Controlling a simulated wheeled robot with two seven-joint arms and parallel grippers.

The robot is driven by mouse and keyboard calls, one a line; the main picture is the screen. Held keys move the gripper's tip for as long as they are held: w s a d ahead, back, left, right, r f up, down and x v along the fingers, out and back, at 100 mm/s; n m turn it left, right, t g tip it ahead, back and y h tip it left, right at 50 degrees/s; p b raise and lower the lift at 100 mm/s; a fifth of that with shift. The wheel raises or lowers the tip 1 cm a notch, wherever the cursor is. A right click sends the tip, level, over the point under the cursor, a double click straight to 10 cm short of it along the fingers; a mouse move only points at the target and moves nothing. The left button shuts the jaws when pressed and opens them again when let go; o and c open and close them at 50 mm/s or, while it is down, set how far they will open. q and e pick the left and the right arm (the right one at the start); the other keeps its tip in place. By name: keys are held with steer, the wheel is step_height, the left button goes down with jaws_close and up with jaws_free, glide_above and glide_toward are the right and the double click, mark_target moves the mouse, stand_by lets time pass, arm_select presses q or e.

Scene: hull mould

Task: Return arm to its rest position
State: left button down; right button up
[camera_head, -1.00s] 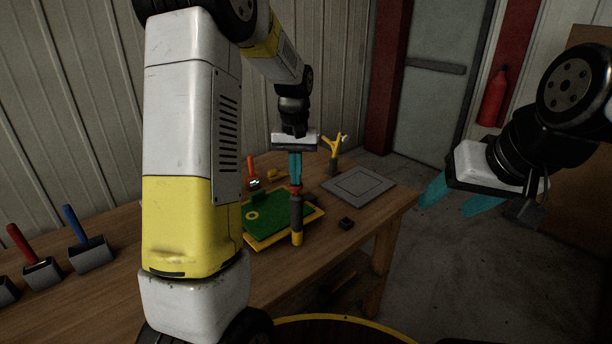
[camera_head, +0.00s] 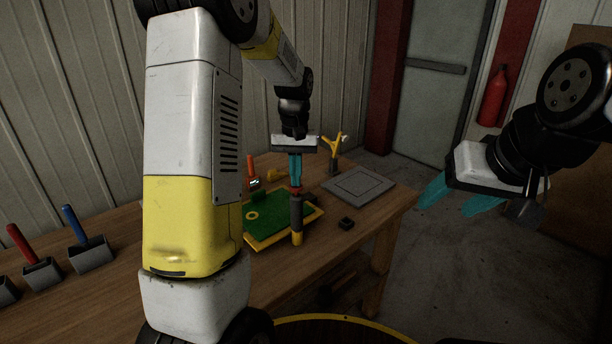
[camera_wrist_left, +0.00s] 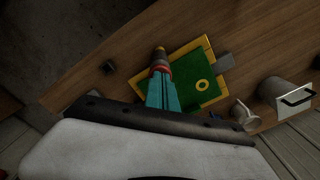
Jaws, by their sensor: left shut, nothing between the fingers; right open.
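My left gripper (camera_head: 296,183) is over the wooden table with its teal fingers together and nothing between them. It points down, just above a dark tool with a red collar and a yellow end (camera_head: 296,215). In the left wrist view the tool (camera_wrist_left: 160,63) shows just beyond the fingertips (camera_wrist_left: 161,82); I cannot tell whether they touch it. My right gripper (camera_head: 452,198) is open and empty, off the table's right side above the floor.
Red-handled (camera_head: 30,255) and blue-handled (camera_head: 85,240) tools stand at left. My left arm hides part of the table.

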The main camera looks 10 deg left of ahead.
arm_select(q)
steer(key=shift+r, duration=0.95)
steer(key=shift+s+r, duration=0.2)
steer(key=shift+r, duration=0.1)
steer(key=s+d+r+m+t+h, duration=0.1)
steer(key=s+r+t, duration=0.2)
steer(key=s, duration=0.9)
steer(key=s+d+r+m+t+h, duration=0.1)
steer(key=s+r+t, duration=0.2)
steer(key=s+r, duration=0.4)
steer(key=s, duration=0.5)
steer(key=shift+r, duration=0.35)
